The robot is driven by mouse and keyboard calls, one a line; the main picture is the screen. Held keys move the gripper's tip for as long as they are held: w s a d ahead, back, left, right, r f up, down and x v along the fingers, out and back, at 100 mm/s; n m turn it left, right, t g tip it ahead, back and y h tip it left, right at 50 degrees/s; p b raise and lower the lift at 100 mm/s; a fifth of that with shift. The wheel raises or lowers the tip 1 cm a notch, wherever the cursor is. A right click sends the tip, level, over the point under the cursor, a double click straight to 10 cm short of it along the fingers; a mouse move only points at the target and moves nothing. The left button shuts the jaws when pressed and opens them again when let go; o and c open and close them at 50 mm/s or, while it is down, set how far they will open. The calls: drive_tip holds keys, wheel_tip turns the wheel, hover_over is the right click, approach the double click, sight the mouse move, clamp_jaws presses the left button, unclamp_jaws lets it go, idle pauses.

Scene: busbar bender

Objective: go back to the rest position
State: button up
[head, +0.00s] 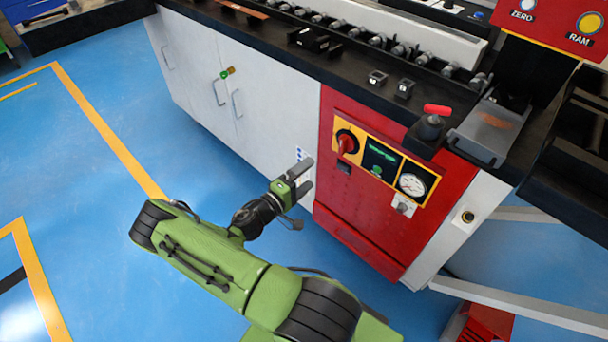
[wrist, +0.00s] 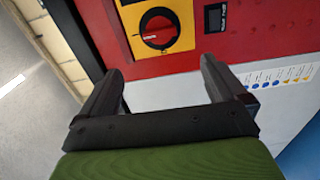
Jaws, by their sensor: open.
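My gripper (head: 306,178) is open and empty in the head view, in front of the white cabinet and left of the red control panel. Its two dark fingers also show apart in the wrist view (wrist: 160,78), with nothing between them. My green arm reaches from the bottom of the head view up to it. The red rotary switch (head: 347,143) on its yellow plate is to the right of the gripper, and it also shows beyond the fingers in the wrist view (wrist: 157,32).
The white cabinet (head: 195,75) and red panel (head: 390,190) stand close by the gripper. The dark bench top (head: 345,70) above carries several small parts and a red-handled piece (head: 432,122). Blue floor (head: 90,170) on the left is clear.

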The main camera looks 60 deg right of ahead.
drive_tip(key=shift+a, duration=0.2)
idle(0.5)
drive_tip(key=w+a+r+m+t+y, duration=0.1)
drive_tip(key=a+r+m+t+y, duration=0.1)
drive_tip(key=a+r+y, duration=0.65)
drive_tip(key=a+r+m+t+y, duration=0.2)
drive_tip(key=a+r+y, duration=0.35)
drive_tip(key=a, duration=0.65)
drive_tip(key=s+a+r+n+t+y+p, duration=0.1)
drive_tip(key=s+a+r+n+t+y, duration=0.4)
drive_tip(key=s+a+r, duration=0.6)
wheel_tip(320, 180, up, 13)
drive_tip(key=w+n+h+p, duration=0.1)
drive_tip(key=p, duration=1.1)
drive_tip(key=shift+w+a+g+p, duration=0.25)
drive_tip(key=shift+a+g+p, duration=0.05)
drive_tip(key=shift+a+p, duration=0.1)
